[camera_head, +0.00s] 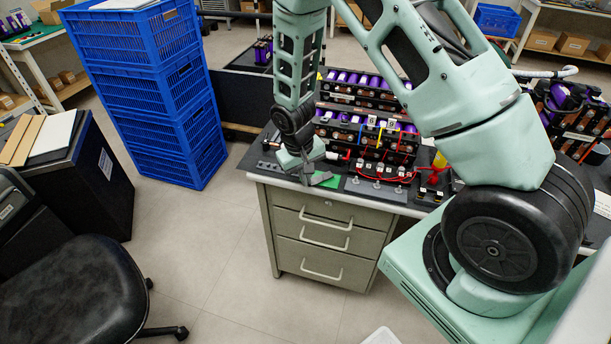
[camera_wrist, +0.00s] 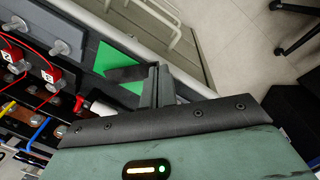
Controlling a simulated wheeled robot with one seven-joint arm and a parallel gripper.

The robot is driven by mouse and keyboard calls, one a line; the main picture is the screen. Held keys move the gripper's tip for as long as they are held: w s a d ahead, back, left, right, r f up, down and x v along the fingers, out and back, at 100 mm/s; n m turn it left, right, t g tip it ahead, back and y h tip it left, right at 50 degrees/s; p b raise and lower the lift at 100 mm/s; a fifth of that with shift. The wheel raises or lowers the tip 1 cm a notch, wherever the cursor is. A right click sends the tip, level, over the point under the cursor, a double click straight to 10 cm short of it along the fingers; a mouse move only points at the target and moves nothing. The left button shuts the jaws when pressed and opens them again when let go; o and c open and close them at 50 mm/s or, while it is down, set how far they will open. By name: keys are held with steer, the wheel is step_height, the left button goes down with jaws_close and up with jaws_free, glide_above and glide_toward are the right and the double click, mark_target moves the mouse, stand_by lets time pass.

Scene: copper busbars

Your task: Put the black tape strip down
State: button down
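My gripper (camera_head: 312,174) is low over the front edge of the workbench, at the green patch (camera_head: 329,182). In the wrist view my gripper's fingers (camera_wrist: 160,86) are close together on one end of the black tape strip (camera_wrist: 126,73). The strip sticks out to the left from the fingers, over the green patch (camera_wrist: 108,58). I cannot tell whether the strip touches the green surface. In the head view the strip is small and hard to separate from the dark fingertips.
Battery modules with purple cells (camera_head: 365,95) stand behind on the bench. Red cables (camera_head: 392,176) and metal studs on a grey plate (camera_head: 376,189) lie right of the gripper. Drawers (camera_head: 325,235) are below. Blue crates (camera_head: 150,90) stand left, with open floor between.

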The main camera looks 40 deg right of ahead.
steer(key=shift+f, duration=0.2)
steer(key=c, duration=1.7)
jaws_free()
steer(key=shift+r, duration=0.1)
